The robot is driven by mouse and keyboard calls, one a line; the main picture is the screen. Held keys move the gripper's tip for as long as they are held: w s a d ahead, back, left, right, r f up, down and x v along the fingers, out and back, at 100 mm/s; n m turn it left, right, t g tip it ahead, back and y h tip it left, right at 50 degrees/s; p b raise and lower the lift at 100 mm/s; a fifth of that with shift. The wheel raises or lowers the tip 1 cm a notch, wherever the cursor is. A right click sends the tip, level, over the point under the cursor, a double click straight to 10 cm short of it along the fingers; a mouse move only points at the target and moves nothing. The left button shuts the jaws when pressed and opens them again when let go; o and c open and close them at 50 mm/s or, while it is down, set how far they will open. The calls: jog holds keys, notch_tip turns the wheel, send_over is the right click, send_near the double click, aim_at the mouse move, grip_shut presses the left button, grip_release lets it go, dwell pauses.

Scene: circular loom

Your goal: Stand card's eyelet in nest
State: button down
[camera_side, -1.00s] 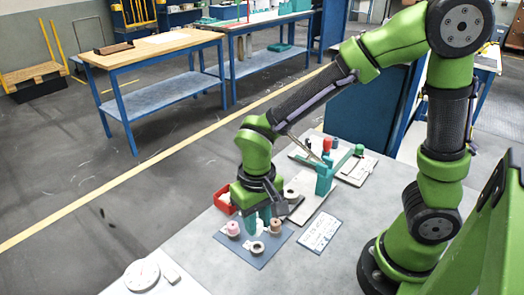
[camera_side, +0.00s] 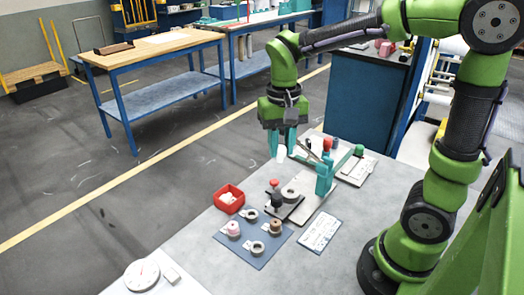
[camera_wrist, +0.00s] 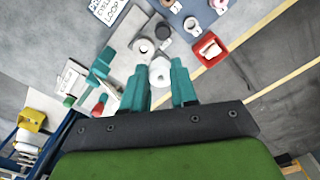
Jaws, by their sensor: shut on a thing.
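My gripper (camera_side: 281,148) is shut on a white eyelet (camera_side: 281,154), held in the air near the table's back edge. In the wrist view the eyelet (camera_wrist: 159,71) shows as a white round piece with a hole, between the teal fingertips (camera_wrist: 158,90). A pale ring (camera_side: 291,193), perhaps the nest, sits on the grey plate (camera_side: 297,212); it also shows in the wrist view (camera_wrist: 143,47), apart from the held eyelet. The printed card (camera_side: 318,232) lies flat in front of the plate; its print is too small to read fully.
A blue mat (camera_side: 262,262) holds several spools and rings. A red bin (camera_side: 229,197) with pale pieces stands behind it. A dark post with a red knob (camera_side: 275,190) stands beside the pale ring. A teal press (camera_side: 325,178) stands at the right.

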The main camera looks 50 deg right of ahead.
jog(key=d+m, duration=0.2)
jog(key=d, duration=0.4)
jog(key=shift+a+f, duration=0.15)
jog(key=shift+f, duration=2.85)
jog(key=shift+a+f, duration=0.15)
jog(key=shift+f, duration=2.8)
jog(key=shift+f, duration=0.2)
jog(key=shift+s+f, duration=0.1)
jog(key=shift+f, duration=0.7)
jog(key=shift+f, duration=0.1)
jog(key=c, duration=0.8)
grip_release()
